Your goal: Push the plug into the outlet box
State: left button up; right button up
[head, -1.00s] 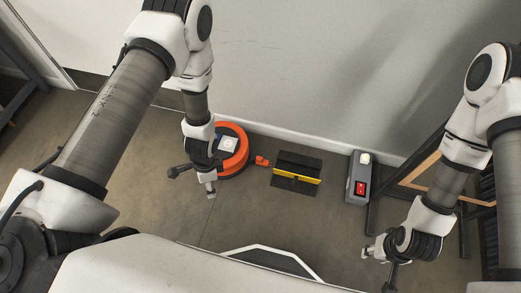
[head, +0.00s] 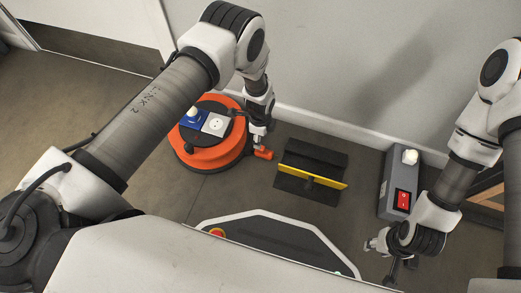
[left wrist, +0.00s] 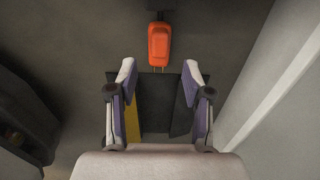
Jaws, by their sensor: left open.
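The orange plug (head: 264,154) lies on the floor just right of the orange cable reel. In the left wrist view the plug (left wrist: 159,43) is ahead of the fingers, its metal prongs towards them. My left gripper (head: 259,132) is above and close to the plug in the head view. In the left wrist view the left gripper (left wrist: 159,82) is open, with nothing between its fingers. A grey box (head: 398,187) with a red switch and a white fitting, apparently the outlet box, stands on the floor by the wall. My right gripper (head: 379,261) is open and empty, in front of the box.
A black piece with a yellow strip (head: 312,178) lies on the floor between plug and grey box. The orange cable reel (head: 207,158) has blue and white sockets on top. The pale wall (head: 330,70) runs behind them. A wooden frame (head: 487,198) stands at the right.

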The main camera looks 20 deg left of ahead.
aim_at(264, 152)
pick_arm(q)
notch_tip(264, 152, down, 7)
jog(key=b, duration=0.4)
jog(key=shift+r, duration=0.1)
grip_shut()
